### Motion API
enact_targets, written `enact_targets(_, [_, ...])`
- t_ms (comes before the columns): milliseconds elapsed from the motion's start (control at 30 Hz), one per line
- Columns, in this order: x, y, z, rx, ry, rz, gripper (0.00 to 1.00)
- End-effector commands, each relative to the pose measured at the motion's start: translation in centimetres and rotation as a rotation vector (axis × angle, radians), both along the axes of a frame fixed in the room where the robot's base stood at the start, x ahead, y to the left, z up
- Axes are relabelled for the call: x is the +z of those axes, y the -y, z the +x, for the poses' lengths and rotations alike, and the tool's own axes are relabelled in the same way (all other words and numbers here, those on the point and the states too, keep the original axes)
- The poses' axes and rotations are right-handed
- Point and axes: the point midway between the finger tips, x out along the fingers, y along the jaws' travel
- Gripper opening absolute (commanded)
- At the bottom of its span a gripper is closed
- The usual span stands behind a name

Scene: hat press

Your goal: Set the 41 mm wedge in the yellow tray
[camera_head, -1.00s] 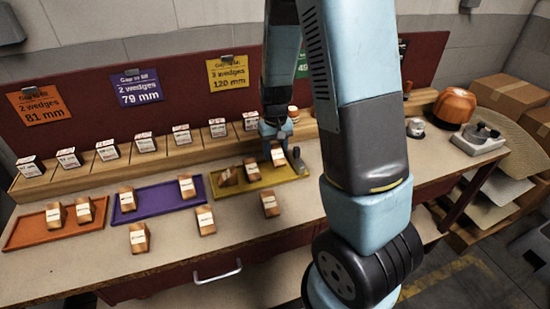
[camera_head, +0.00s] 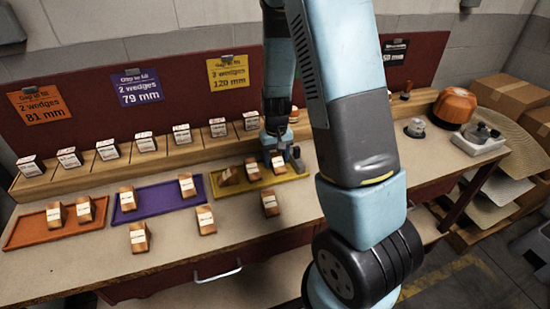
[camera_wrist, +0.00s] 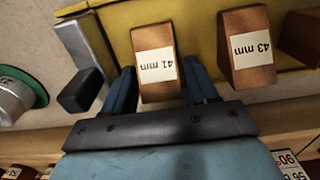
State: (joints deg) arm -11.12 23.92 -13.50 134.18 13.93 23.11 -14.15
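The 41 mm wedge (camera_wrist: 157,62), a wooden block with a white label, stands in the yellow tray (camera_wrist: 200,25) near one end. It also shows in the head view (camera_head: 278,162) at the right of the tray (camera_head: 265,183). My gripper (camera_wrist: 160,78) has one finger on each side of this wedge, with narrow gaps showing, so it looks open. In the head view my gripper (camera_head: 272,146) is low at the tray's back right, partly hidden by my arm.
A grey metal piece with a black block (camera_wrist: 85,75) is close to one finger. Purple (camera_head: 158,203) and orange (camera_head: 45,231) trays lie left, each with wedges.

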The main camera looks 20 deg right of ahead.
Motion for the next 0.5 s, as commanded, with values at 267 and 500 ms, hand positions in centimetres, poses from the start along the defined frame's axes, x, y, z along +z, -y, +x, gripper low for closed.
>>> enact_targets(267, [0.01, 0.02, 0.0, 0.0, 0.0, 0.0, 0.72])
enact_targets(500, [0.63, 0.01, 0.03, 0.0, 0.001, 0.0, 0.72])
